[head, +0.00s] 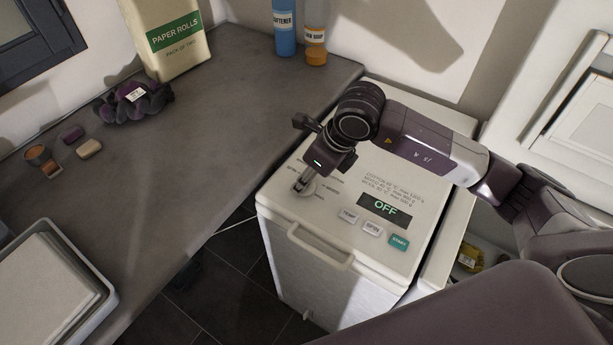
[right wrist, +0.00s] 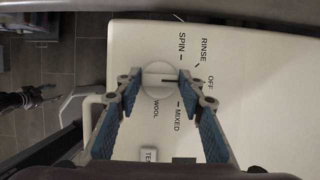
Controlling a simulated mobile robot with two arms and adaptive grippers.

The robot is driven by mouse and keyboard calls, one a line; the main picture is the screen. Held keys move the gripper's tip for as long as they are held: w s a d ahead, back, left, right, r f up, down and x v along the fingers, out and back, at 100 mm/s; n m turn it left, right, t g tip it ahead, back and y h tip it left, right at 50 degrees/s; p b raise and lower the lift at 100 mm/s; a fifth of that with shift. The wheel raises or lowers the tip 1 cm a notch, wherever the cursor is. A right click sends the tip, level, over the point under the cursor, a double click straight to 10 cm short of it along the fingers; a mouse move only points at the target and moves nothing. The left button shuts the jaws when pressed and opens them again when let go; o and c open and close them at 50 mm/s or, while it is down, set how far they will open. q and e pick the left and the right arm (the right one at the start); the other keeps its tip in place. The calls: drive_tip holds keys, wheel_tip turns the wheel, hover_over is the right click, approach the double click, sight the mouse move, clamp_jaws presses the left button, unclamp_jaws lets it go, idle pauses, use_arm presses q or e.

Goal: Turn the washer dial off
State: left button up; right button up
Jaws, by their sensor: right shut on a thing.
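The white washer (head: 345,275) has a top panel with a lit display (head: 385,207) reading OFF. Its round white dial (head: 309,189) sits at the panel's left and also shows in the right wrist view (right wrist: 156,80). There, the dial's dark pointer line points right, toward the OFF label (right wrist: 210,83); SPIN, RINSE, MIXED and WOOL are printed around it. My right gripper (head: 301,183) reaches down onto the dial, its fingertips (right wrist: 158,78) shut on opposite sides of it. A dark shape at the left of the right wrist view looks like my left gripper (right wrist: 28,98); its fingers are unclear.
TEMP, SPIN and START (head: 399,242) buttons lie below the display. A handle (head: 320,247) crosses the washer's front edge. A grey counter (head: 230,110) at left holds a paper-roll pack (head: 170,40), bottles (head: 285,28) and a tray (head: 95,312).

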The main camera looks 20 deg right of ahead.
drive_tip(key=o, duration=1.2)
drive_tip(key=shift+c, duration=0.2)
drive_tip(key=v, duration=1.2)
drive_tip(key=shift+s, duration=0.1)
